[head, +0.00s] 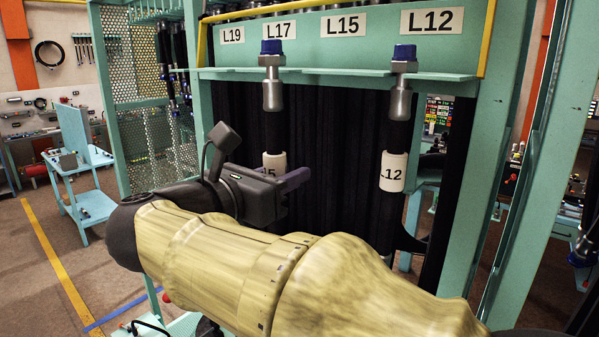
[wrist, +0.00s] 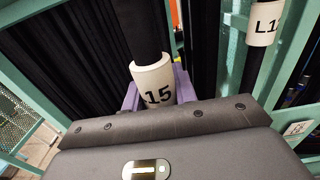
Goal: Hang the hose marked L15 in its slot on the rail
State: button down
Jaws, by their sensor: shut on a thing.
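The L15 hose (head: 273,130) is black, with a silver fitting and a blue cap (head: 271,47). It hangs upright at the rail (head: 335,75), below the L17 label (head: 279,30) and left of the L15 label (head: 339,25). I cannot tell whether its fitting sits in a slot or in front of the rail. My gripper (wrist: 157,92) is shut on the hose at its white sleeve, with purple fingers on both sides; the sleeve reads "15" in the wrist view. In the head view my arm hides the hose's lower part.
The L12 hose (head: 400,105) hangs at the rail below the L12 label (head: 432,21), right of my gripper. The rail below the L15 label looks empty. Dark hoses or a curtain (head: 335,150) fill the space behind. Green frame posts (head: 480,140) stand at the right.

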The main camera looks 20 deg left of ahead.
jog(key=p+x, duration=0.3)
jog(key=x, duration=0.4)
jog(key=shift+w+f, duration=0.25)
jog(key=shift+w, duration=0.05)
dwell(0.8)
jog(key=shift+d, duration=0.1)
dwell(0.6)
jog(key=c, duration=1)
grip_release()
jog(key=shift+c, duration=0.2)
jog(key=shift+b, duration=0.35)
